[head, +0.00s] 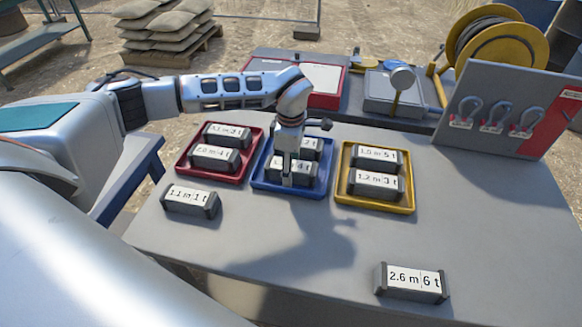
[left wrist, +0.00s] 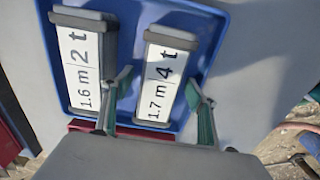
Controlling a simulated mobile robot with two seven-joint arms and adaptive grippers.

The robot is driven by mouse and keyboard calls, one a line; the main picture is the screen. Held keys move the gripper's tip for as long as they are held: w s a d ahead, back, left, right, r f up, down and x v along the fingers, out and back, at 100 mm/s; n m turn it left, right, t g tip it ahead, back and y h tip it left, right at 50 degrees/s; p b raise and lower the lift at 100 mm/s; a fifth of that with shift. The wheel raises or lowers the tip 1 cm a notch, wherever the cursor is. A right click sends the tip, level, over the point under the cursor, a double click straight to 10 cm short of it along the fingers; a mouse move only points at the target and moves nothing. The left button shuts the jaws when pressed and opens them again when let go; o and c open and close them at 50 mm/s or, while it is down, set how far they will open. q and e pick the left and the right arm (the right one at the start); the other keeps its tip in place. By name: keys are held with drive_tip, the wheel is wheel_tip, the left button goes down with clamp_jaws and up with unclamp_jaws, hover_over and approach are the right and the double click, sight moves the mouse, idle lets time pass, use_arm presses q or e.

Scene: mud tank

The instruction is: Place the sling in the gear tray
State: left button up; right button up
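The slings appear as dark blocks with white labels. My left gripper (head: 287,180) points down over the blue tray (head: 290,190). In the left wrist view its fingers (left wrist: 158,78) are spread on either side of the "1.7 m 4 t" block (left wrist: 162,75), which lies in the tray; I see no firm grip on it. The "1.6 m 2 t" block (left wrist: 83,60) lies beside it. A "1.1 m 1 t" block (head: 190,201) and a "2.6 m 6 t" block (head: 411,283) lie loose on the table. My right gripper is not in view.
A red tray (head: 182,180) and a yellow tray (head: 372,206) flank the blue one, each with two labelled blocks. A grey rack with shackles (head: 500,105) stands at the back right. The front middle of the table (head: 290,240) is clear.

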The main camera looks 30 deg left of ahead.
use_arm(q)
wheel_tip(320, 180, up, 12)
drive_tip(key=shift+r, duration=0.15)
idle(0.5)
idle(0.4)
